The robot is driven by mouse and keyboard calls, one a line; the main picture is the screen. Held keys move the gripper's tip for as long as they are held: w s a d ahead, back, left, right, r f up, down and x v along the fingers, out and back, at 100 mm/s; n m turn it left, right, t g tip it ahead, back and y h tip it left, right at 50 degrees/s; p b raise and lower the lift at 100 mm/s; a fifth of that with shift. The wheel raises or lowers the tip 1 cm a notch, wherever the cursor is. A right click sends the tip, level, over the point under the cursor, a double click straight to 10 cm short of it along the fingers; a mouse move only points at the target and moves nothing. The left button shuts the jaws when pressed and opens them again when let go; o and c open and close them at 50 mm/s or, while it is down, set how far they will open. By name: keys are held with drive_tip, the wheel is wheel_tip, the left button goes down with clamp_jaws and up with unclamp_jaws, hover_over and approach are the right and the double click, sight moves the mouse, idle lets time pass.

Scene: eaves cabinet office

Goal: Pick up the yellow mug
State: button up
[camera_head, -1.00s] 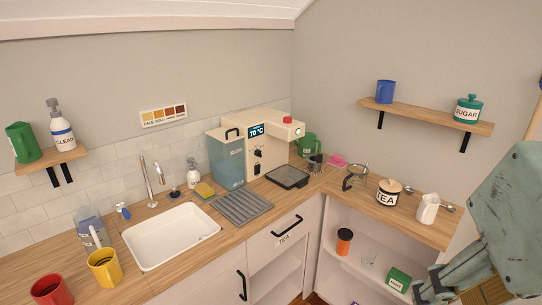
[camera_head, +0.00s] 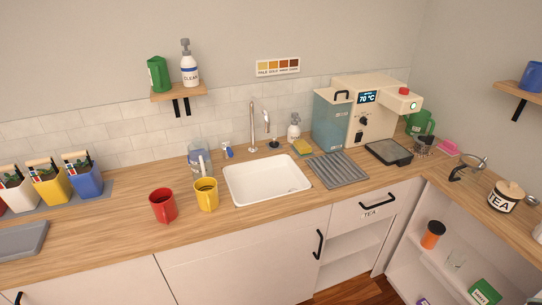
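The yellow mug (camera_head: 206,196) stands upright on the wooden counter (camera_head: 120,233), just left of the white sink (camera_head: 266,181). A red mug (camera_head: 163,206) stands close beside it on the left. The yellow mug's handle side is hard to make out at this size. My gripper does not show in the current view.
A clear jug (camera_head: 198,159) stands behind the mugs, with the tap (camera_head: 253,127) behind the sink. Left are colourful planters (camera_head: 50,188) and a grey tray (camera_head: 22,240). A coffee machine (camera_head: 362,113) and drain mat (camera_head: 338,169) stand right. Counter before the mugs is clear.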

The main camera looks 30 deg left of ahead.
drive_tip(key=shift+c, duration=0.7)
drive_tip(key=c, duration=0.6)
